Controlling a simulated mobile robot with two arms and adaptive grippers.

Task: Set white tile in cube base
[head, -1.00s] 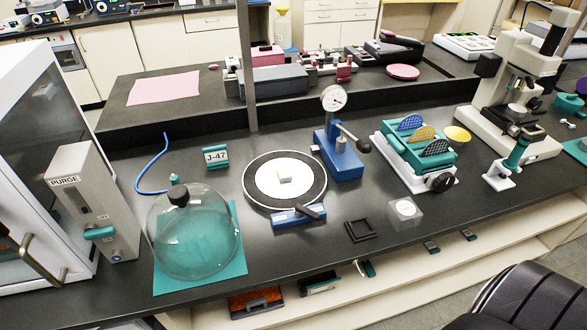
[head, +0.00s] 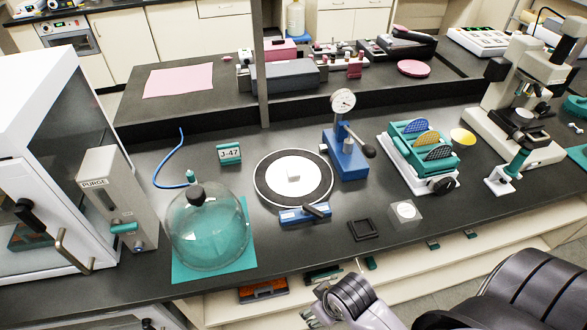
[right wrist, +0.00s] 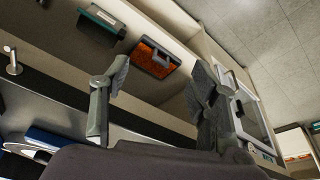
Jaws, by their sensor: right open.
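A small white block (head: 293,174), which looks like the white tile, lies on the white centre of a round black-rimmed plate (head: 262,195). A black square frame (head: 365,229) lies flat left of the cube; I cannot tell which of these is the cube base. My right gripper (head: 325,297) is low in front of the bench, below and apart from these things. In the right wrist view its fingers (right wrist: 155,88) are spread and empty. My left gripper is not in view.
A glass dome (head: 208,235) stands on a teal mat at left. A blue dial gauge stand (head: 346,155) is behind the frame, with a teal wafer rack (head: 420,143) to its right. An open shelf (head: 480,254) lies under the bench edge.

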